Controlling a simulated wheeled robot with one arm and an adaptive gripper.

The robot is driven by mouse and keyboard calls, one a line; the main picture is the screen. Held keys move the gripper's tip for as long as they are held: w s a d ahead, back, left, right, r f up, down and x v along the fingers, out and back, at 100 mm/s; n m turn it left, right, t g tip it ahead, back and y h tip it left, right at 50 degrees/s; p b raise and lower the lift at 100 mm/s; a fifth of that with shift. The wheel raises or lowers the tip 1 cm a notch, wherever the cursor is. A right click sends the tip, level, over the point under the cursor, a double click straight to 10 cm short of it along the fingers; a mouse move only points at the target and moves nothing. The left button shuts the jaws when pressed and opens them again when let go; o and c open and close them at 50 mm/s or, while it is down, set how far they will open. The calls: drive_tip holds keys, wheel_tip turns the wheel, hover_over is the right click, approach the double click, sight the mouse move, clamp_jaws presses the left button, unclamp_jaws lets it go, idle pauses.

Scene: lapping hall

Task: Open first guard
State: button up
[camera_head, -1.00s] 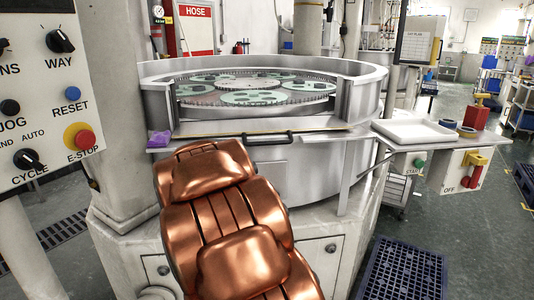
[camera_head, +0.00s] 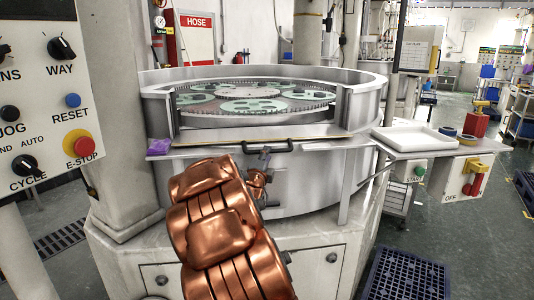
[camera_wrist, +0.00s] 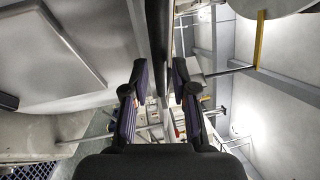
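The first guard (camera_head: 330,136) is a low front panel with a yellow upper edge on the round lapping machine. It stands shut across the front of the opening. Its black bar handle (camera_head: 284,150) sits at the middle. My gripper (camera_head: 265,152) is just below and at the handle, partly hidden by my copper-coloured arm. In the wrist view my gripper (camera_wrist: 159,75) has its two fingers apart. A dark bar (camera_wrist: 156,35), likely the handle, runs between them in the picture. I cannot tell whether the fingers touch it.
A control panel (camera_head: 45,120) with an E-stop stands close at the left. A side shelf (camera_head: 440,150) with a white tray (camera_head: 415,138) is at the right. A purple cloth (camera_head: 159,146) lies left of the guard.

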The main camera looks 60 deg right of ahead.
drive_tip(key=shift+x, duration=0.85)
drive_tip(key=shift+c, duration=0.2)
clamp_jaws()
